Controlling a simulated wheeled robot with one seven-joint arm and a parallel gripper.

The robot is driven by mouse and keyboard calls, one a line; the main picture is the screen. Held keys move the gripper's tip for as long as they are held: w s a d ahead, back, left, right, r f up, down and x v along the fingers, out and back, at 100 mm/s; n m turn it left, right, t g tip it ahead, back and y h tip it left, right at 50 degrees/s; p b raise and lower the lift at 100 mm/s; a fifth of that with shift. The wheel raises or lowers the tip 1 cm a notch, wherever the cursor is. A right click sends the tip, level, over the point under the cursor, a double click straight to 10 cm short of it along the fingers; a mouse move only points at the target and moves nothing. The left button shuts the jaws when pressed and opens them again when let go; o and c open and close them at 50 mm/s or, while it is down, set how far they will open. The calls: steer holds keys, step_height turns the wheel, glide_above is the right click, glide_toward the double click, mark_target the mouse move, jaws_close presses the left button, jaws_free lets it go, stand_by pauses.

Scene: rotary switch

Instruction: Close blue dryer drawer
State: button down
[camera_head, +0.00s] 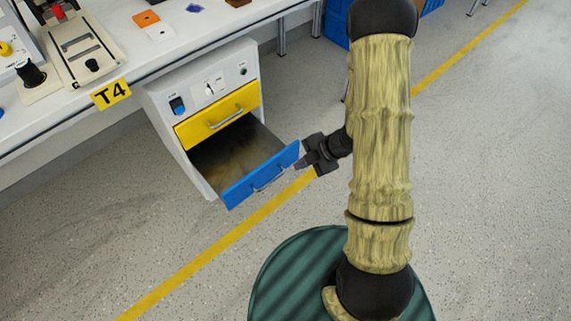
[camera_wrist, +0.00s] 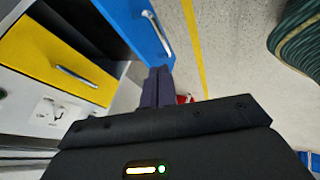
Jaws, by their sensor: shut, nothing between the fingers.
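The blue drawer (camera_head: 262,174) is the lower drawer of a white dryer cabinet (camera_head: 165,118). It is pulled well out, and its dark, empty-looking inside shows. Its blue front with a silver handle also shows at the top of the wrist view (camera_wrist: 143,25). My gripper (camera_head: 300,164) is at the right end of the blue front, on its outer side. In the wrist view my gripper (camera_wrist: 158,82) has its fingers together, with nothing between them, close to the end of the blue front. I cannot tell whether they touch it.
The yellow drawer (camera_head: 218,116) above is shut; it also shows in the wrist view (camera_wrist: 50,62). The cabinet stands under a white table (camera_head: 150,58) with a T4 label. Blue crates (camera_head: 336,22) stand at the back. The floor in front is clear, with a yellow line.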

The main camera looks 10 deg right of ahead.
mark_target(265, 170)
steer(key=b+x, duration=0.1)
steer(key=x, duration=0.2)
steer(key=w+b+x, duration=0.1)
steer(key=b+x, duration=0.1)
steer(key=x, duration=0.2)
steer(key=w+r+b+x, duration=0.1)
steer(key=b+x, duration=0.1)
steer(key=x, duration=0.2)
steer(key=shift+a, duration=0.35)
steer(key=shift+w+a, duration=0.4)
steer(key=shift+w, duration=0.15)
steer(key=shift+r, duration=0.1)
steer(key=shift+a, duration=0.1)
